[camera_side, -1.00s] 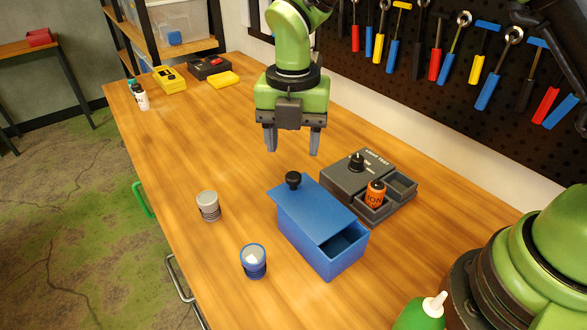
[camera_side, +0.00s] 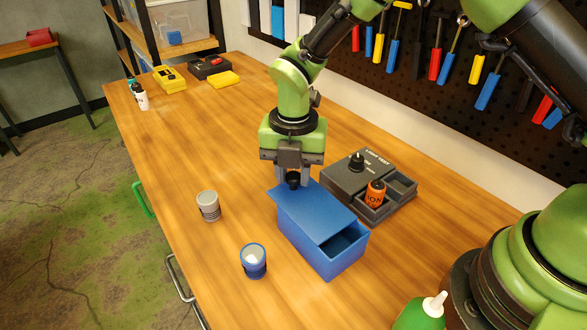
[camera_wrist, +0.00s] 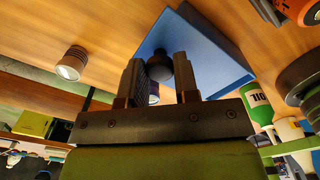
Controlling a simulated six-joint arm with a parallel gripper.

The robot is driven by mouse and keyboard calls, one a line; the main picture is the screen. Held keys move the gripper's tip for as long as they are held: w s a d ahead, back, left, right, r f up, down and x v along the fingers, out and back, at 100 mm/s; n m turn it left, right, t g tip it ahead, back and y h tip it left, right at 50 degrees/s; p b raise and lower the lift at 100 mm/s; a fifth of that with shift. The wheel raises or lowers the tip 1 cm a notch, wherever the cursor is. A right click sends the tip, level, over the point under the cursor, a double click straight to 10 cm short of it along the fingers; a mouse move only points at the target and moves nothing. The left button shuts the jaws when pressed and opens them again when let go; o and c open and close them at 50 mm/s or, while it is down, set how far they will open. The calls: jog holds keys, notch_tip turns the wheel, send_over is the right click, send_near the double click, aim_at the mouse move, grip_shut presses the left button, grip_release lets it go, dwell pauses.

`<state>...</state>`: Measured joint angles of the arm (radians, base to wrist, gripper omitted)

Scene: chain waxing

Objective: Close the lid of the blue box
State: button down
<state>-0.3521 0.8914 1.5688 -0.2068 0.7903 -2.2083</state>
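The blue box (camera_side: 318,254) stands on the table in the side view. Its flat blue lid (camera_side: 312,212) covers most of the top and is offset toward the back left, so a gap shows at the box's front right end. A black round knob (camera_side: 293,180) stands at the lid's far left end. My gripper (camera_side: 294,182) points down over that end with its fingers around the knob. In the wrist view the knob (camera_wrist: 159,66) sits between the two fingers, which are drawn in close on both sides. The lid (camera_wrist: 205,55) shows behind it.
A blue-rimmed cup (camera_side: 253,262) and a grey cup (camera_side: 208,206) stand to the left.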

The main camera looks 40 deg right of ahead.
aim_at(306, 200)
jog(key=shift+s, duration=1.75)
jog(key=c, duration=0.8)
grip_release()
jog(key=shift+c, duration=0.2)
jog(key=shift+r, duration=0.3)
notch_tip(306, 200, up, 9)
jog(key=shift+r, duration=0.2)
